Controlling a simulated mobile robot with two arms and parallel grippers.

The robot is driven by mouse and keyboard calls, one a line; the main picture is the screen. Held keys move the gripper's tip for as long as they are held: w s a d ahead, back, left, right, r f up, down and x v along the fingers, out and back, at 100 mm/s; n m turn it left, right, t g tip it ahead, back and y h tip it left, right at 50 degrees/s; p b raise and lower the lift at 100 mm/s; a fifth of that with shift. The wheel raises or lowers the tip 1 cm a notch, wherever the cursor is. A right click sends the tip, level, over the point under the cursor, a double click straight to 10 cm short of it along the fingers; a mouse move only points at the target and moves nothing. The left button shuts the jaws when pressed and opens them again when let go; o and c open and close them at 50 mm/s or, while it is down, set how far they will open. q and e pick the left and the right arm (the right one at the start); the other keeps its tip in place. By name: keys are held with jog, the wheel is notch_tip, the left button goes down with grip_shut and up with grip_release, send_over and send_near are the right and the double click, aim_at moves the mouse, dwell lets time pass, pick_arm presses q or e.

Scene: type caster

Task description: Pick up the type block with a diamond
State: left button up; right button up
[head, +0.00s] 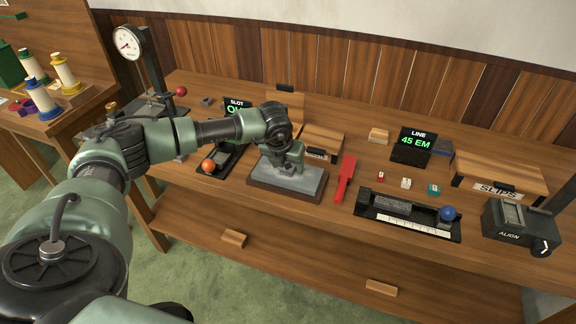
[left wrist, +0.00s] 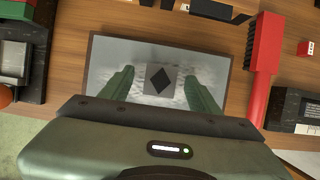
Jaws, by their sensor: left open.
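The type block with a diamond (left wrist: 160,79) is a small grey block with a black diamond on its top, in the left wrist view. It sits on the grey bed of a wood-framed tray (left wrist: 95,65), which also shows in the head view (head: 262,185). My left gripper (left wrist: 161,88) is open above the tray, with one green finger on each side of the block. No contact with the block can be made out. In the head view my left gripper (head: 290,168) hangs over the tray and the block cannot be made out there. My right gripper is not in view.
A red brush-like tool (head: 345,178) lies right of the tray. Small red (head: 380,176), white (head: 405,183) and teal (head: 434,189) blocks stand beyond a black composing stick (head: 408,216). The ALIGN device (head: 519,228) is far right. A slot device with an orange ball (head: 208,166) is left.

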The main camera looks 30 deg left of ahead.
pick_arm(q)
grip_shut()
jog(key=shift+r, duration=0.15)
